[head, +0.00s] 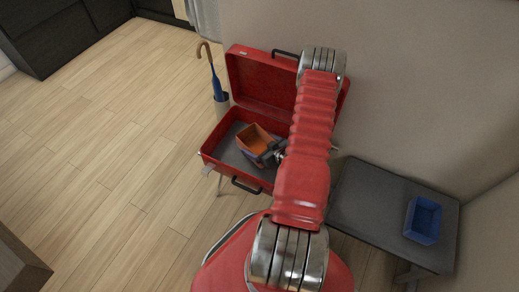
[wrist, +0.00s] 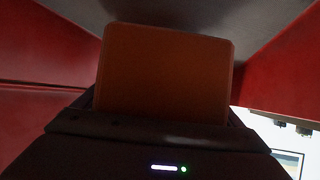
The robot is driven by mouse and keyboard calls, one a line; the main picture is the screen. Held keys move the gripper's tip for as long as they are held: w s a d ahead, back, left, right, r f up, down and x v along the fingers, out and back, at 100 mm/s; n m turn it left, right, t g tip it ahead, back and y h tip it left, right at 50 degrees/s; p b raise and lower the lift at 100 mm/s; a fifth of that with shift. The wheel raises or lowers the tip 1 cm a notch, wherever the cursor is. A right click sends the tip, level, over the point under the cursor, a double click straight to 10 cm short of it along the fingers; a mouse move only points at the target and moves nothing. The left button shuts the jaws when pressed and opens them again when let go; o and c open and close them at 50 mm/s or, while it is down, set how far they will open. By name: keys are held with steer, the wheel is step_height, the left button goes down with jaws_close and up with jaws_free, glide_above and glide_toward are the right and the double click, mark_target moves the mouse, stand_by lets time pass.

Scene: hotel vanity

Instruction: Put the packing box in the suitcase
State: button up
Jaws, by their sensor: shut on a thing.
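The open red suitcase (head: 212,152) has a dark grey lining, and its lid leans back toward the wall. A small open box with an orange inside (head: 252,138) is within the suitcase's outline, toward its middle. My gripper (head: 269,154) is shut on this box at its right side. In the wrist view the orange box (wrist: 165,72) fills the middle, with red suitcase walls and grey lining around it. I cannot tell whether the box touches the suitcase floor. My arm hides the right part of the suitcase.
A dark grey bench (head: 365,200) stands at the right, with a blue open box (head: 423,220) on it. An umbrella (head: 214,80) stands in a holder left of the suitcase. The wooden floor at the left is clear.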

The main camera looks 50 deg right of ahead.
mark_target(258, 150)
steer(key=shift+f, duration=2.05)
steer(key=shift+f, duration=0.1)
steer(key=o, duration=0.9)
steer(key=v, duration=0.7)
steer(key=shift+s+r, duration=0.2)
steer(key=shift+s, duration=0.05)
